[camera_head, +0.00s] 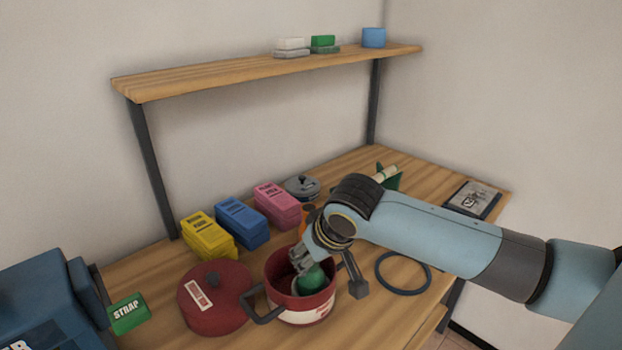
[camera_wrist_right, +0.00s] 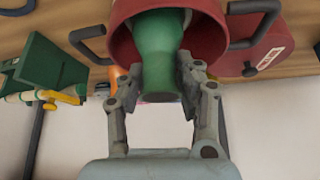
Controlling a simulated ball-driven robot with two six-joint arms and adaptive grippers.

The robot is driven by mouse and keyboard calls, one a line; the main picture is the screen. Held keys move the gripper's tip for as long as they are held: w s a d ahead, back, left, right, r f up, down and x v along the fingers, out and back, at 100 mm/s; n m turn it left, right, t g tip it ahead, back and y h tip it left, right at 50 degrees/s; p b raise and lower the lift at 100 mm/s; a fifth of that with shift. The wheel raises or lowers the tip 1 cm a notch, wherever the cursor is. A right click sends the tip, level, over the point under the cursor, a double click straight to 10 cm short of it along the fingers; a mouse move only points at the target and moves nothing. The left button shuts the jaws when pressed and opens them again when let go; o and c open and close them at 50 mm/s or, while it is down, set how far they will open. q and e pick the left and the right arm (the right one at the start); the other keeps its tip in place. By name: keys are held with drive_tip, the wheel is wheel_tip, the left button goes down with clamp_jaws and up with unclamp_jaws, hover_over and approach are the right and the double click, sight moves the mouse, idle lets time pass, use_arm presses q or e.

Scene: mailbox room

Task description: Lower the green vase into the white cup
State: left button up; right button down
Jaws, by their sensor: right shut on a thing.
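The green vase shows in the head view (camera_head: 313,277) and in the right wrist view (camera_wrist_right: 158,62). My right gripper (camera_head: 303,264) is shut on it; in the wrist view its two fingers (camera_wrist_right: 158,80) press on either side of the vase's narrow part. The vase's wide end is inside the mouth of a red pot with dark handles (camera_head: 318,303), also in the wrist view (camera_wrist_right: 122,38). Whether it touches the pot's bottom is hidden. My left gripper is out of view.
A red lid (camera_head: 212,306) lies left of the pot. Yellow (camera_head: 207,237), blue (camera_head: 242,222) and pink (camera_head: 277,205) box stacks stand behind. A dark ring (camera_head: 403,288) lies right. A green strap box (camera_head: 128,313) sits left. A shelf (camera_head: 200,77) hangs above.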

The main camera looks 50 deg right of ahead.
drive_tip(key=shift+f+b, duration=0.55)
drive_tip(key=shift+f, duration=0.6)
idle(0.4)
drive_tip(key=c, duration=0.8)
unclamp_jaws()
drive_tip(key=shift+c, duration=0.2)
drive_tip(key=shift+r, duration=0.1)
drive_tip(key=v, duration=1.2)
